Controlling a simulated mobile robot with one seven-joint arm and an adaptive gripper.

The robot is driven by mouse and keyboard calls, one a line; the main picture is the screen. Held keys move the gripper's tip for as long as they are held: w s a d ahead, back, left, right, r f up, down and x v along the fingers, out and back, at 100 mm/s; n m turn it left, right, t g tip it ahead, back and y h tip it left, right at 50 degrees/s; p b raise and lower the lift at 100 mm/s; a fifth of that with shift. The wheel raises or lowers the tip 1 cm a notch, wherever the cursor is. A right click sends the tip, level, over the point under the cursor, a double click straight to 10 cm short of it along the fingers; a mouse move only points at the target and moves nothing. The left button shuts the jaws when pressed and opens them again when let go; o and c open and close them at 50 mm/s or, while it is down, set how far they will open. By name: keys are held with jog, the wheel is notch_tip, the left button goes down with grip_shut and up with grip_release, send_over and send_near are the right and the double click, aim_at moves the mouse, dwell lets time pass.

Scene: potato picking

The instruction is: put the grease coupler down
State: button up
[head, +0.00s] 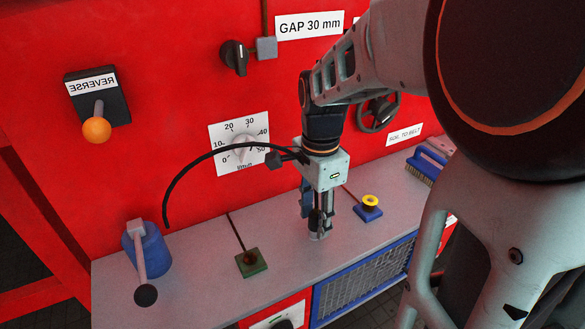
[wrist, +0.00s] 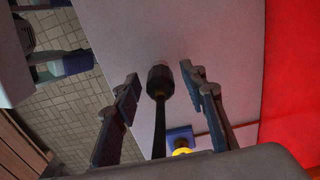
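The grease coupler (wrist: 159,80) is a dark cylinder on a thin black stem. In the wrist view it is between my two fingers, with a visible gap on each side. In the head view my gripper (head: 319,232) points down just above the grey ledge (head: 205,276), and the dark coupler (head: 316,219) shows partly between the fingers. In the wrist view my gripper (wrist: 161,76) is open around the coupler. I cannot tell whether the coupler touches the ledge. A black hose (head: 215,153) arcs from the left to my gripper.
A green block (head: 252,263) and a blue block with a yellow ring (head: 369,206) stand on the ledge either side of my gripper. A blue pot with a lever (head: 148,252) is at left. Behind rises a red panel (head: 180,80) with a dial (head: 240,143) and handles.

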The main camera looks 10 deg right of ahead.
notch_tip(320, 180, up, 12)
jog(key=shift+r+p, duration=0.2)
jog(key=shift+p, duration=0.4)
